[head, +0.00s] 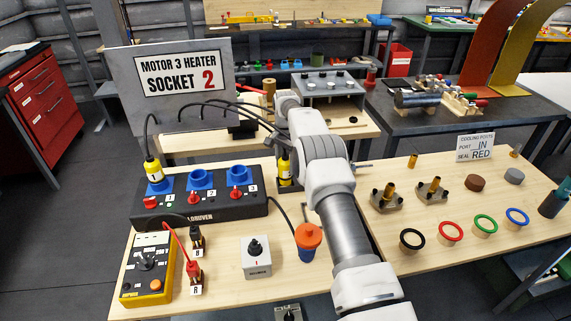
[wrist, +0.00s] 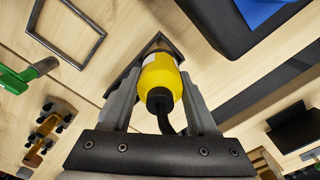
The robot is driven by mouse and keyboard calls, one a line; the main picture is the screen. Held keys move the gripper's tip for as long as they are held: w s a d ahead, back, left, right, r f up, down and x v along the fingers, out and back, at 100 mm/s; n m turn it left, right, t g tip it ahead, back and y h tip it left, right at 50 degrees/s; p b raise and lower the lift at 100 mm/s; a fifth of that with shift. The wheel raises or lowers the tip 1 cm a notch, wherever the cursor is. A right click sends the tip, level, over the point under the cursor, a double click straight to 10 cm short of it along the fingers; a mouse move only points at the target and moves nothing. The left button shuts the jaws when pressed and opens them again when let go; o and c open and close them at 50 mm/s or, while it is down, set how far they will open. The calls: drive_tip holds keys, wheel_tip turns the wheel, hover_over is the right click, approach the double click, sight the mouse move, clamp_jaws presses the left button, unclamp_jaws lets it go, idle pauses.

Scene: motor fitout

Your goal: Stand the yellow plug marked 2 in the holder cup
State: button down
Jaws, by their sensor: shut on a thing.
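My gripper (wrist: 160,84) is shut on a yellow plug (wrist: 162,72) with a black cable end, between both fingers. In the head view the held yellow plug (head: 285,168) shows beside my arm, upright, behind the right end of the black socket box; its number is not readable. A dark square-edged piece (wrist: 153,42), possibly the holder cup, shows just beyond the plug in the wrist view. Whether the plug is inside it or only above it I cannot tell. Another yellow plug (head: 153,170), marked 1, stands in the left blue socket of the box.
The black socket box (head: 200,208) has two open blue sockets and red switches. A yellow meter (head: 147,268), a white switch box (head: 257,256) and an orange-and-blue piece (head: 308,237) stand in front. The sign (head: 180,75) reads SOCKET 2. Coloured rings lie at right.

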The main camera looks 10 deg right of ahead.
drive_tip(key=shift+f+b, duration=0.85)
drive_tip(key=shift+f, duration=0.45)
drive_tip(key=shift+c, duration=0.5)
unclamp_jaws()
wheel_tip(320, 180, up, 16)
drive_tip(key=p, duration=0.3)
drive_tip(key=shift+f+p, duration=0.1)
drive_tip(key=shift+p, duration=0.2)
drive_tip(key=shift+r+p, duration=0.7)
drive_tip(key=shift+r, duration=0.15)
drive_tip(key=shift+r, duration=0.1)
